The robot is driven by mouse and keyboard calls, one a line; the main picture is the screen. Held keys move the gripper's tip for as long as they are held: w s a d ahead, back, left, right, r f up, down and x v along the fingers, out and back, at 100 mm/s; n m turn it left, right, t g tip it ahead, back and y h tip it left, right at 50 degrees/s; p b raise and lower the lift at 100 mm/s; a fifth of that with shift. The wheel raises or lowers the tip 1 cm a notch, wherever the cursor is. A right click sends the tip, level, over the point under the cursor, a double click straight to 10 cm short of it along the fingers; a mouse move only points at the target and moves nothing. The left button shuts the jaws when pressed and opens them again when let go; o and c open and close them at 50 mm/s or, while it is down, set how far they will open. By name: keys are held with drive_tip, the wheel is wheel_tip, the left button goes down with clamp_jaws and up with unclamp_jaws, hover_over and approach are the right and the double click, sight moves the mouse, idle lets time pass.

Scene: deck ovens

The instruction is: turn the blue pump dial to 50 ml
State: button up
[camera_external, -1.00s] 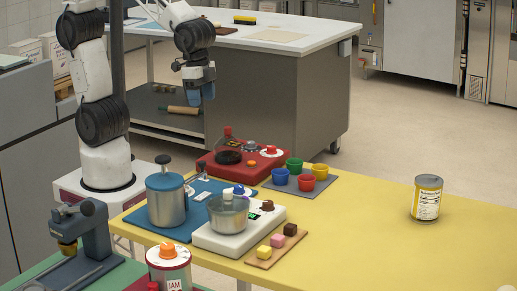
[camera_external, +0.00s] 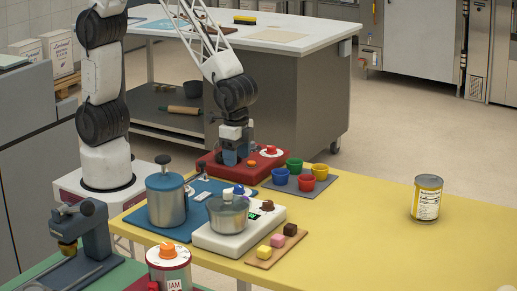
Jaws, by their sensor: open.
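The blue pump (camera_external: 196,213) stands on the yellow table, with a lidded metal canister (camera_external: 166,204) on its blue base. Its dial (camera_external: 239,189) is a small blue knob on a white disc, partly hidden behind the steel pot; its setting is too small to read. My gripper (camera_external: 230,162) points down over the left part of the red unit (camera_external: 262,169), behind and above the blue dial in the picture and apart from it. My gripper is open, with nothing seen held; its fingertips are hard to make out against the red unit.
A steel pot (camera_external: 228,213) on a white scale (camera_external: 262,224) stands close in front of the dial. Coloured cups (camera_external: 307,183) sit right of the red unit with its red knob (camera_external: 269,149). A can (camera_external: 427,199) stands far right. The yellow table's right half is mostly clear.

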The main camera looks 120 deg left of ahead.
sight(239, 185)
drive_tip(key=shift+w+d+f, duration=0.1)
drive_tip(key=shift+w+f, duration=0.2)
drive_tip(key=shift+f, duration=0.2)
drive_tip(key=shift+f, duration=0.15)
drive_tip(key=shift+f, duration=3.75)
drive_tip(key=c, duration=0.9)
